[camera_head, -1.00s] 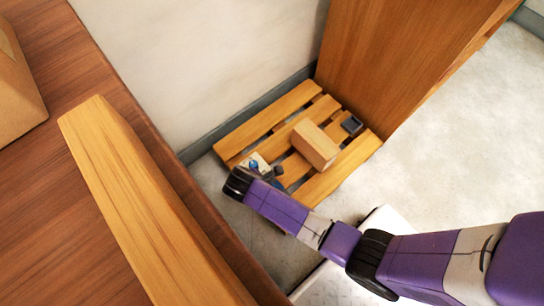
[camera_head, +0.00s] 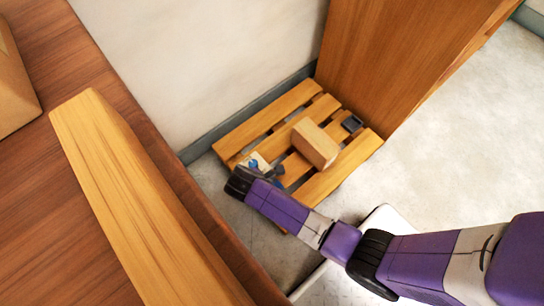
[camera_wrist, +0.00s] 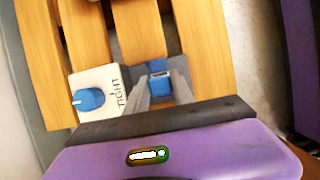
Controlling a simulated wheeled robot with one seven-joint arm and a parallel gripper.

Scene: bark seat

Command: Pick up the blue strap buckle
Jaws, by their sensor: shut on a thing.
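The blue strap buckle (camera_wrist: 160,84) sits between the two grey fingers of my gripper (camera_wrist: 161,76) in the wrist view, low over the wooden slats. The fingers are shut on it, one on each side. In the head view my gripper (camera_head: 278,173) is at the near left edge of the slatted pallet (camera_head: 262,118); the buckle cannot be told apart there. Whether the buckle still touches what lies under it is hidden.
A wooden block (camera_head: 315,145) and a small dark box (camera_head: 352,123) sit on the pallet. A wooden panel (camera_head: 400,60) stands behind; a brown surface with a beam (camera_head: 130,200) is at left.

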